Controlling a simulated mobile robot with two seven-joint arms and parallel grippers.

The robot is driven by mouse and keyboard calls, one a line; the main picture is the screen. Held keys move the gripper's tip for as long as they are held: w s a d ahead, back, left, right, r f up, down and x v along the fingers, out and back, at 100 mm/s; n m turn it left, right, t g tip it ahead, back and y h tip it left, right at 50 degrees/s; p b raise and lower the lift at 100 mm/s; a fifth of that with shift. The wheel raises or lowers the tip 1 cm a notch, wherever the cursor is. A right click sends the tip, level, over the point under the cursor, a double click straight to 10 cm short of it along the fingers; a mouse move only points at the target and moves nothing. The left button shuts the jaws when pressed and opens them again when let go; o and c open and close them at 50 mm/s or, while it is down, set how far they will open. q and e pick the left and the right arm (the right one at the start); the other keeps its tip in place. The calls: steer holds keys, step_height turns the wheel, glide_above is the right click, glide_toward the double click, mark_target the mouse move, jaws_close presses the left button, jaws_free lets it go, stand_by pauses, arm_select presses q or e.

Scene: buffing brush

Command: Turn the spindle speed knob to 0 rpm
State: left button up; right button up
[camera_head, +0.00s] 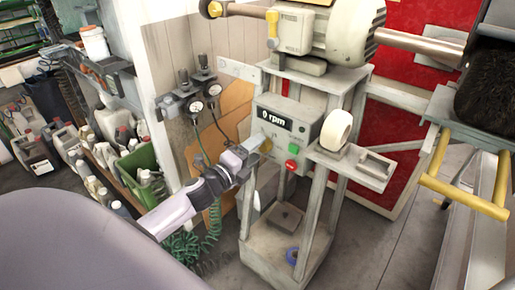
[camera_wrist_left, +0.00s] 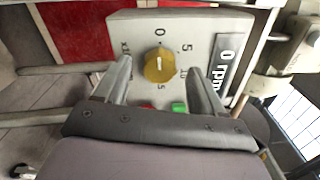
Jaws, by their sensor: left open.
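The spindle speed knob (camera_wrist_left: 158,66) is a round yellow knob on a pale control panel (camera_wrist_left: 130,28). Its dial has the printed marks 0, 5, 10 and others. A mark on the knob seems to point toward the 0. The display (camera_wrist_left: 228,58) reads 0 rpm, and the head view's display (camera_head: 274,119) shows the same. My left gripper (camera_wrist_left: 160,72) is open, with one finger on each side of the knob and visible gaps between. In the head view my left gripper (camera_head: 255,144) reaches the panel and partly hides the knob (camera_head: 266,146). My right gripper is not in view.
Below the knob are a red button (camera_head: 291,165) and a green button (camera_head: 294,149). A white roll (camera_head: 336,130) stands on the machine's right side. Gauges with hoses (camera_head: 196,106) hang close to my left arm. A dark brush (camera_head: 488,95) with a yellow frame is at the right.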

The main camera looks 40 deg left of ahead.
arm_select(q)
steer(key=shift+s+a, duration=0.2)
steer(key=shift+s, duration=2.45)
steer(key=s+d+f+n+g+h+p, duration=0.1)
steer(key=s+d+f+n+g+p, duration=0.2)
steer(key=s+d+f+n+g, duration=0.4)
steer(key=s+d+f+n, duration=0.8)
steer(key=s+n, duration=0.3)
steer(key=n, duration=0.1)
steer(key=shift+s+d+g, duration=0.15)
steer(key=shift+s+g, duration=0.15)
steer(key=shift+s, duration=0.1)
